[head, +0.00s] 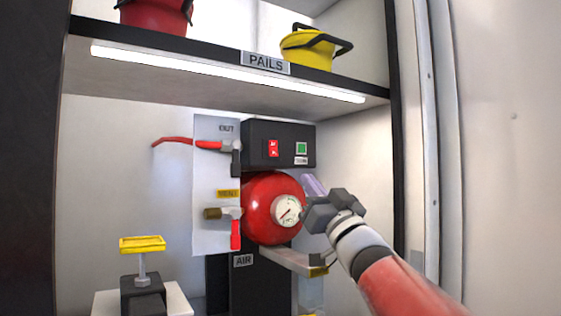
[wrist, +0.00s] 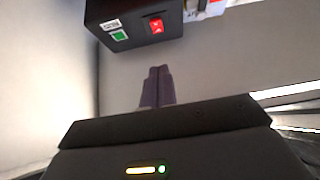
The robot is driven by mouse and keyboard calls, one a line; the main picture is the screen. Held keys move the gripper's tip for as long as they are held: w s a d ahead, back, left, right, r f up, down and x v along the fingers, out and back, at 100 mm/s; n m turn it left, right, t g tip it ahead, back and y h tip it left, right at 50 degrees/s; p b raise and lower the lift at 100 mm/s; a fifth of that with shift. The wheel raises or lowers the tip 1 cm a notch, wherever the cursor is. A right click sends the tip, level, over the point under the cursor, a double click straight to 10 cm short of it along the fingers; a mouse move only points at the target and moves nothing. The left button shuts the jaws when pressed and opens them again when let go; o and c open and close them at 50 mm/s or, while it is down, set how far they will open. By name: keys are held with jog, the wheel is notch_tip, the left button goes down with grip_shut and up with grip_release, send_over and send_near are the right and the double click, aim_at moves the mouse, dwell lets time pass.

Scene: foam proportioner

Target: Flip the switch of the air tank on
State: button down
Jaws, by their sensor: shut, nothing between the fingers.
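The red air tank (head: 263,196) with a round gauge (head: 287,211) sits below a black control box (head: 257,140). The box carries a red rocker switch (head: 273,148) and a green square button (head: 301,148). In the wrist view the red switch (wrist: 156,25) and green button (wrist: 119,36) show at the top, on the black box (wrist: 140,20). My gripper (head: 311,186) is right of the tank and below the box's right end, apart from the switch. Its purple fingers (wrist: 157,75) are together and empty in the wrist view.
A yellow-topped fixture (head: 142,245) stands at lower left. A lit shelf (head: 250,72) with pails hangs above. The cabinet's right wall is close to my arm.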

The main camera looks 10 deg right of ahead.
aim_at(274, 154)
jog(key=p+x, duration=0.1)
jog(key=x, duration=0.3)
jog(key=w+f+p+x, duration=0.1)
jog(key=x, duration=0.3)
jog(key=p+x, duration=0.1)
jog(key=x, duration=0.3)
jog(key=shift+w+a+f, duration=0.25)
jog(key=shift+f, duration=0.15)
jog(key=shift+w+a, duration=0.15)
jog(key=shift+w, duration=0.2)
jog(key=shift+f, duration=0.1)
jog(key=shift+w+a+f, duration=0.1)
jog(key=shift+w, duration=0.3)
jog(key=shift+s, duration=0.1)
